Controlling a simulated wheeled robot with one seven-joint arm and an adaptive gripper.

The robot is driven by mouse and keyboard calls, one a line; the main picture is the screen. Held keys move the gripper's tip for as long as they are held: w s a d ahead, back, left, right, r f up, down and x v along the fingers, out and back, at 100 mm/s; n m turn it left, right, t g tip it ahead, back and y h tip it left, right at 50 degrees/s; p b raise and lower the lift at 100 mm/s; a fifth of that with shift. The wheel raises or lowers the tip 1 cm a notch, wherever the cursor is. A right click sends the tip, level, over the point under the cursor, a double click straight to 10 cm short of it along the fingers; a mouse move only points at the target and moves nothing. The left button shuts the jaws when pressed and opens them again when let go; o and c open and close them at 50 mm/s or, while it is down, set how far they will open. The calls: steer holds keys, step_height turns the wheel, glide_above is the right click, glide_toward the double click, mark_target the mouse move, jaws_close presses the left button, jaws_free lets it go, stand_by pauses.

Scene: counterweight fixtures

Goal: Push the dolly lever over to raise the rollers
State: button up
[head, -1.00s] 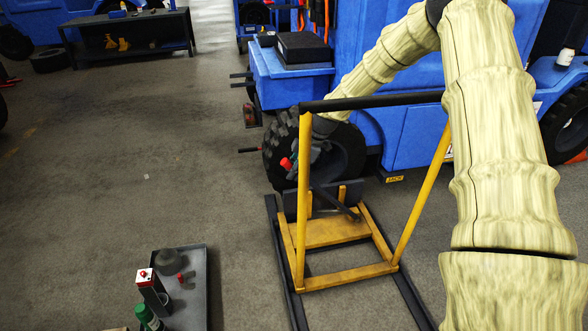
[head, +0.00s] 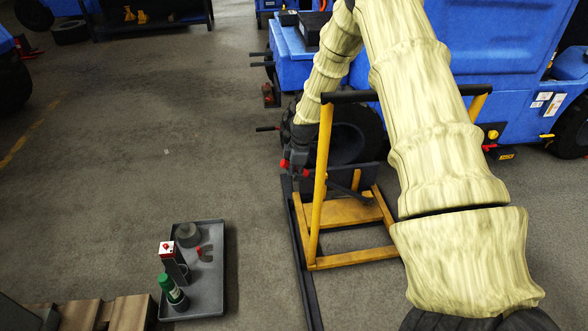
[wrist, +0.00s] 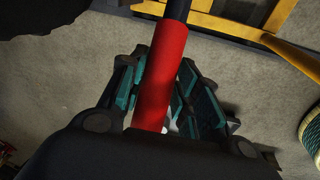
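The dolly (head: 352,261) is a yellow frame with dark rails and a black push bar, standing against a dark tyre (head: 345,145). Its lever has a red grip, which runs between the teal-padded fingers of my gripper (wrist: 163,85) in the wrist view. The red grip (wrist: 162,75) leads up to a dark rod (wrist: 176,10). Whether the fingers press on the grip from both sides cannot be told. In the head view my gripper (head: 297,160) is low at the dolly's left side, with red showing beside it. The rollers cannot be made out.
A blue vehicle (head: 450,60) stands behind the dolly. A grey tray (head: 207,300) holds a green-capped can, a red-and-white box and small parts. A wooden pallet (head: 125,312) lies at the lower left. The floor to the left is open.

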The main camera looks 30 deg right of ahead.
steer(key=shift+o, duration=1)
steer(key=shift+w+a+f, duration=0.1)
steer(key=shift+f, duration=0.1)
steer(key=shift+r, duration=0.2)
steer(key=shift+d, duration=0.2)
steer(key=shift+r, duration=0.3)
steer(key=v, duration=1.1)
steer(key=shift+r, duration=0.15)
